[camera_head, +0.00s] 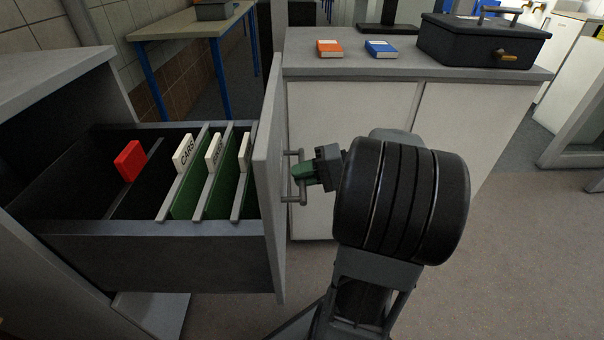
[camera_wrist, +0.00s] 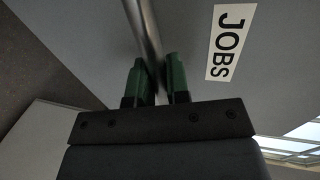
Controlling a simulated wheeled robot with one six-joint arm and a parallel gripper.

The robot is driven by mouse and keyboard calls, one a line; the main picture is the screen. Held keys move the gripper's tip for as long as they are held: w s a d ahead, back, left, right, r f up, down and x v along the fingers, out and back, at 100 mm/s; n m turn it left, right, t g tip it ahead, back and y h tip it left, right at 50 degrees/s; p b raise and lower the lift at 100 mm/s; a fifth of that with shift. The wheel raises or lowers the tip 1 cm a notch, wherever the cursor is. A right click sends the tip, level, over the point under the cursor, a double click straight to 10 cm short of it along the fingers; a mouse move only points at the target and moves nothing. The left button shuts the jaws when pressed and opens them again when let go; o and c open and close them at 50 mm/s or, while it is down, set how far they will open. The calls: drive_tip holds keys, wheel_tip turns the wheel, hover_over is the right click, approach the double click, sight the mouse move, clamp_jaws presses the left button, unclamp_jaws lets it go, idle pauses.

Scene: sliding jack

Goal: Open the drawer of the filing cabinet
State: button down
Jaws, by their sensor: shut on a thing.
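The filing cabinet (camera_head: 50,72) stands at the left in the head view. Its drawer (camera_head: 150,255) is pulled well out to the right, and its inside shows from above. Green hanging files (camera_head: 190,195) with white tabs and a red object (camera_head: 130,160) are in it. The drawer front (camera_head: 272,180) carries a bar handle (camera_head: 290,176); in the wrist view the handle (camera_wrist: 145,30) runs between the fingers. My gripper (camera_head: 303,172) has green fingers and is shut on the handle. In the wrist view, a label reading JOBS (camera_wrist: 231,42) is on the drawer front.
A low white cabinet (camera_head: 350,110) stands behind my arm. On its top are an orange book (camera_head: 329,48), a blue book (camera_head: 381,49) and a dark metal box (camera_head: 480,40). A table with blue legs (camera_head: 185,25) is at the back left. Floor at the right is clear.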

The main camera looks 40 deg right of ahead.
drive_tip(key=c, duration=1.1)
unclamp_jaws()
drive_tip(key=shift+d, duration=0.1)
drive_tip(key=p+v, duration=0.4)
drive_tip(key=v, duration=0.9)
drive_tip(key=shift+s+d, duration=0.2)
drive_tip(key=shift+d, duration=0.05)
drive_tip(key=shift+r, duration=0.15)
